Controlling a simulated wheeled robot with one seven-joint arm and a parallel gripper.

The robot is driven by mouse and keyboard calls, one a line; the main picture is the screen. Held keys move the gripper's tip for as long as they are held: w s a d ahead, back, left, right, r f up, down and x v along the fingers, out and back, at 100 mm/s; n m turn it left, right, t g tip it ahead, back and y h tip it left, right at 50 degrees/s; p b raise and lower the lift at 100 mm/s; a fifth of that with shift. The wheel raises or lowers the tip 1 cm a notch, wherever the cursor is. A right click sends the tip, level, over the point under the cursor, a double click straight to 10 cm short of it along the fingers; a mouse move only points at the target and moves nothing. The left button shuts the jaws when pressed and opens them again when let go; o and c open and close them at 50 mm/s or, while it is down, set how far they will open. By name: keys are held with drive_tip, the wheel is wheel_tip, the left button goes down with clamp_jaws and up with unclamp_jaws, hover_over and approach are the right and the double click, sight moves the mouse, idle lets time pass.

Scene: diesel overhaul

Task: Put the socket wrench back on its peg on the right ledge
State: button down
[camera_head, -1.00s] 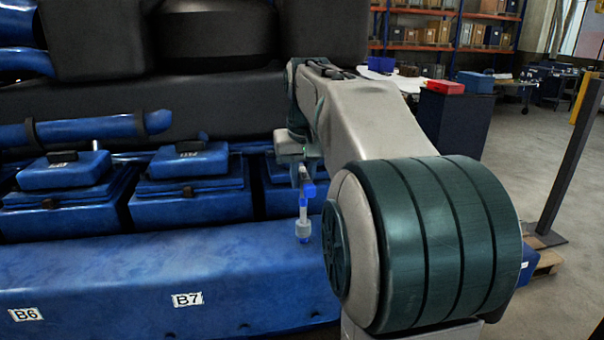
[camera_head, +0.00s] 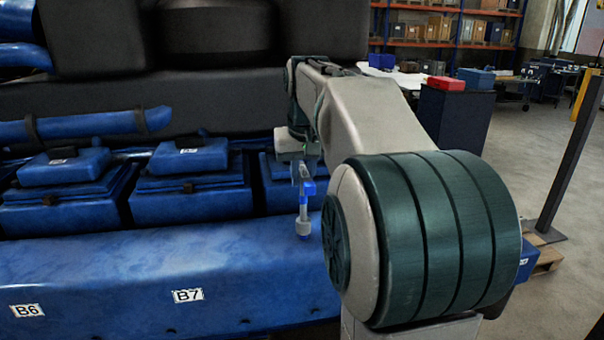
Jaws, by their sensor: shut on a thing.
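My gripper (camera_head: 308,177) is near the middle of the head view, partly hidden by its own arm, and shut on the socket wrench (camera_head: 303,212). The wrench has a blue upper part and a grey socket end. It hangs upright with the socket end down, in front of the blue engine ledge (camera_head: 120,275). I cannot tell whether the socket end touches the ledge. No peg can be made out; my arm hides the area to the right.
Blue engine covers (camera_head: 192,183) stand behind the ledge, with a blue pipe (camera_head: 90,125) above them. Labels B6 (camera_head: 27,310) and B7 (camera_head: 187,295) are on the ledge front. A dark cabinet (camera_head: 453,120) with a red box (camera_head: 446,83) stands at right.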

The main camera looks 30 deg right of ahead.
drive_tip(key=shift+f+b, duration=0.6)
drive_tip(key=shift+f, duration=0.3)
drive_tip(key=c, duration=0.7)
unclamp_jaws()
drive_tip(key=shift+r, duration=0.1)
wheel_tip(320, 180, up, 9)
drive_tip(key=p, duration=0.8)
